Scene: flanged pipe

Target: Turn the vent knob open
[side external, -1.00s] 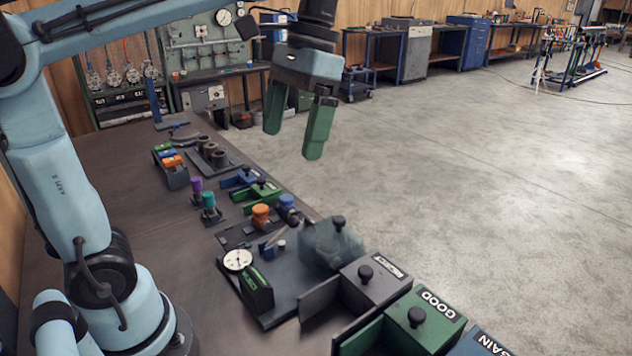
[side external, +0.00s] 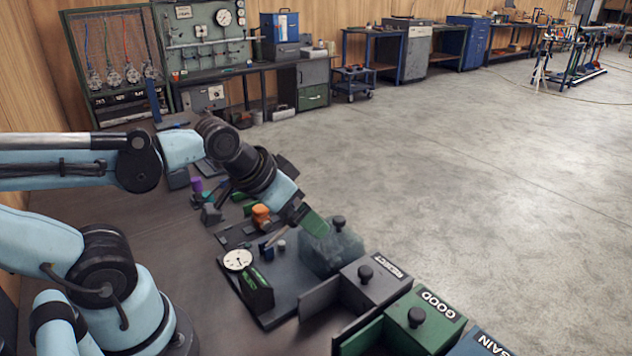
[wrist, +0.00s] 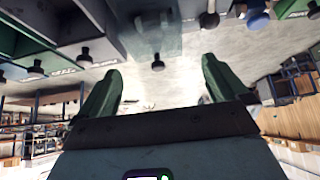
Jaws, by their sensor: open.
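A cloudy grey translucent box (side external: 332,252) on the bench has a black knob (side external: 338,222) on its top. No vent label is legible, so I cannot tell for sure that this is the vent knob. My gripper (side external: 318,225) is tilted down just left of this knob in the side view; one green finger shows clearly and the other is hidden. In the wrist view my gripper (wrist: 158,85) is open and empty, its green fingers spread wide. The black knob (wrist: 157,62) lies ahead between them, apart from both. The pipe is not clearly seen.
A grey box (side external: 375,283) and a green box marked GOOD (side external: 425,320), both with black knobs, stand at the front right. A dial gauge (side external: 238,260) and an orange knob (side external: 261,213) are left of the cloudy box. Open floor lies beyond the bench.

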